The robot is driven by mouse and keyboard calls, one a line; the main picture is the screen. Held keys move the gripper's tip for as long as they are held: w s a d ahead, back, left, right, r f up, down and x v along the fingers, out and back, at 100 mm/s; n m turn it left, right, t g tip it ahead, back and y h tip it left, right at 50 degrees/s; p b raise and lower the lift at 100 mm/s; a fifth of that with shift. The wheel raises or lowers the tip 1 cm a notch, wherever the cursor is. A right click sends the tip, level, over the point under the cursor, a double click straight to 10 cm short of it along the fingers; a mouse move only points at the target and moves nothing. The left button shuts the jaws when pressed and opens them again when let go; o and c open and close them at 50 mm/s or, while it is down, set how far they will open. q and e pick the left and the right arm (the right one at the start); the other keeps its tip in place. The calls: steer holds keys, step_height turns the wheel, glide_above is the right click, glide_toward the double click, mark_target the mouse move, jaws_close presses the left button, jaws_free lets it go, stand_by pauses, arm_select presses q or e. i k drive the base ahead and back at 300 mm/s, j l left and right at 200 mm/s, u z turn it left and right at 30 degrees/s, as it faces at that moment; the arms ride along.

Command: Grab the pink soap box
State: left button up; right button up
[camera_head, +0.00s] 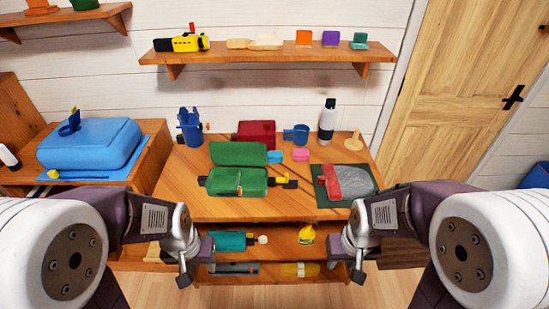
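A small pink box (301,155), which looks like the soap box, sits on the wooden desk (190,206) towards the back, right of centre. A small light-blue box (275,157) is just to its left. My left gripper (193,264) hangs in front of the desk at the left. My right gripper (349,264) hangs in front of the desk at the right. Both are well short of the pink box and lower in the picture. Their fingers are too small to tell open from shut. I see nothing held in either.
Behind are a red box (257,132), a blue mug (297,133) and a bottle (327,118). A wall shelf (270,56) hangs above.

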mark_target(299, 156)
steer(key=l+u, duration=0.25)
steer(key=l, duration=0.3)
steer(key=l+u, duration=0.25)
steer(key=l, duration=0.3)
steer(key=l+u, duration=0.25)
steer(key=l, duration=0.3)
steer(key=k+l+u, duration=0.25)
steer(key=l, duration=0.3)
steer(key=l+u, duration=0.25)
steer(key=l, duration=0.3)
steer(key=i+l+u, duration=0.1)
steer(key=l+u, duration=0.35)
steer(key=l, duration=0.35)
steer(key=l+u, duration=0.4)
steer(key=l, duration=0.4)
steer(key=i+l+u, duration=0.15)
steer(key=l, duration=0.15)
steer(key=k, duration=0.05)
